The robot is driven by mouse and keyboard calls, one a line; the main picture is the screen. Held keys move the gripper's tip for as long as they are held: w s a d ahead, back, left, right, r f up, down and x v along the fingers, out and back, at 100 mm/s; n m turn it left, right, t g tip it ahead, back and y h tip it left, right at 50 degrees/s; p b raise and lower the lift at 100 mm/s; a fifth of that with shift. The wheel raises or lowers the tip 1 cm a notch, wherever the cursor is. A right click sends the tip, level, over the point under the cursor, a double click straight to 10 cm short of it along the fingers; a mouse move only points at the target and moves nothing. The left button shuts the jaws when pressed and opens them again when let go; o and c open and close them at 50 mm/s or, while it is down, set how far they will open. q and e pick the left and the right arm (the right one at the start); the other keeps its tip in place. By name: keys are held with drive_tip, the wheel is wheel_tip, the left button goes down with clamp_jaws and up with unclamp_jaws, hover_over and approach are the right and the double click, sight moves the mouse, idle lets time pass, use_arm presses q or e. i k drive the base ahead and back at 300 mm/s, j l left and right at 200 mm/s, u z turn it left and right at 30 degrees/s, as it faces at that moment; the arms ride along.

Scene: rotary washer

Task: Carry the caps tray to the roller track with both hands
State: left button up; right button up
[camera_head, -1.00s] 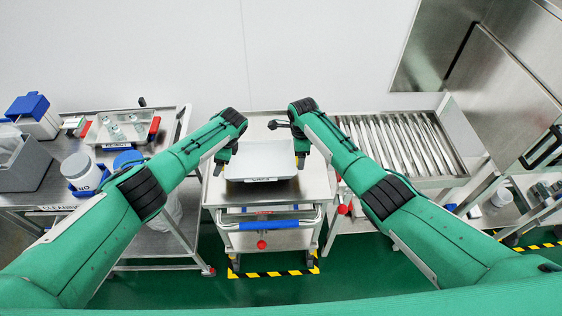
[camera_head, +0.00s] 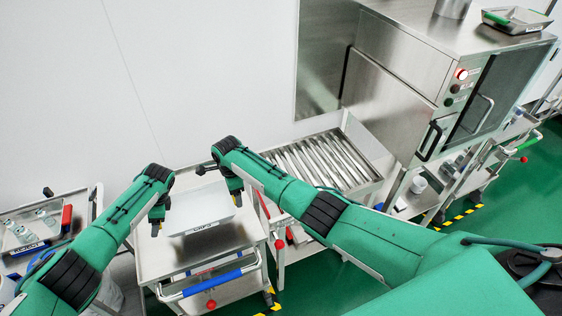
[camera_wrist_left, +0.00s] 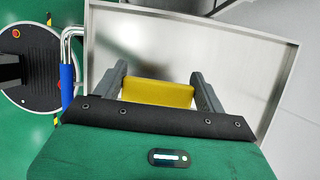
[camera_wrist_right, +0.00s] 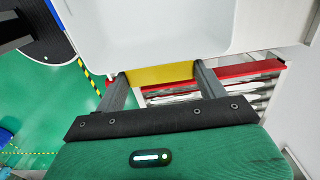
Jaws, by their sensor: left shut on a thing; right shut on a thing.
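In the wrist views each gripper is shut on a yellow grip piece, in the left (camera_wrist_left: 158,93) and in the right (camera_wrist_right: 160,75). No caps can be made out. I cannot tell whether the tray touches the cart. The roller track (camera_head: 318,162) stands right of the cart, its rollers bare.
A steel cabinet machine (camera_head: 405,80) with a lit red button stands behind and right of the track. A blue push handle (camera_head: 212,283) is on the cart's front. A side table with bottles (camera_head: 40,225) is at the left. Green floor shows in front.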

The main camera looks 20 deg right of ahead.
sight(314, 177)
drive_tip(key=i+l+z, duration=0.1)
drive_tip(key=l, duration=0.3)
drive_tip(key=l+z, duration=0.1)
drive_tip(key=l, duration=0.3)
drive_tip(key=i+l+z, duration=0.1)
drive_tip(key=l, duration=0.25)
drive_tip(key=i+l+z, duration=0.15)
drive_tip(key=l, duration=0.2)
